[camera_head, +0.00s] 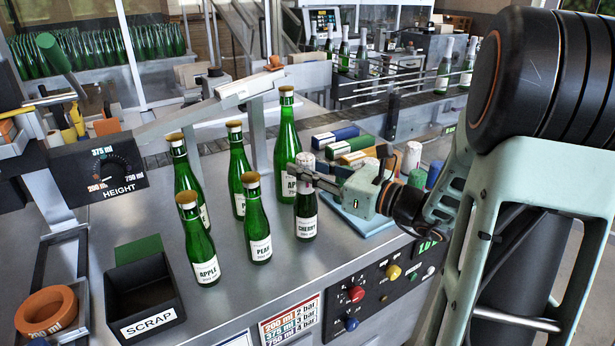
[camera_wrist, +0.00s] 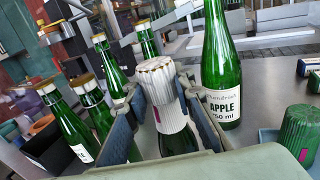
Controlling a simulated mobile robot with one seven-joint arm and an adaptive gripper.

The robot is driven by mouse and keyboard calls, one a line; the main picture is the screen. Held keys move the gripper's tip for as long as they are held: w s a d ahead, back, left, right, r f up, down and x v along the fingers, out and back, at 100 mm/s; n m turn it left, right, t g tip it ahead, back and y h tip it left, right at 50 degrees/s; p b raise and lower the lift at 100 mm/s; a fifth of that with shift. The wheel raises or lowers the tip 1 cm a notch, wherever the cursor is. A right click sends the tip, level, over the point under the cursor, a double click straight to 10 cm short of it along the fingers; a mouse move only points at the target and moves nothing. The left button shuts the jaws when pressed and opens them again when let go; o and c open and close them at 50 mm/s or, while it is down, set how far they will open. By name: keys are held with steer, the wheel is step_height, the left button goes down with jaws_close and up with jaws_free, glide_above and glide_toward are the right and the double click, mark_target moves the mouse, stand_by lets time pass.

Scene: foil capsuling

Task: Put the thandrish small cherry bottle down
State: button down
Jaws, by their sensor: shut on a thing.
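The small cherry bottle (camera_head: 306,216) is dark green with a white CHERRY label and a pale, ribbed foil capsule over its top. It is upright at the right end of the bottle group. My gripper (camera_head: 309,181) is shut on its upper part from the right. In the wrist view, my gripper's fingers (camera_wrist: 160,112) flank the cherry bottle's neck and capsule (camera_wrist: 160,82). The fingers and palm hide much of the bottle there. Its base appears at or very near the steel worktop (camera_head: 240,292); I cannot tell whether it touches.
A tall apple bottle (camera_head: 287,135) stands close behind, a pear bottle (camera_head: 258,222) to the left, and other gold-capped bottles further left. A black scrap bin (camera_head: 143,294) is at front left. Coloured boxes (camera_head: 338,147) and a blue tray (camera_head: 362,225) lie right. The worktop in front is clear.

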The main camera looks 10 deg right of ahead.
steer(key=shift+f, duration=0.2)
steer(key=shift+f, duration=0.15)
steer(key=c, duration=1.7)
jaws_free()
steer(key=shift+o, duration=0.2)
steer(key=shift+r, duration=0.25)
steer(key=v, duration=1.2)
steer(key=shift+f, duration=0.1)
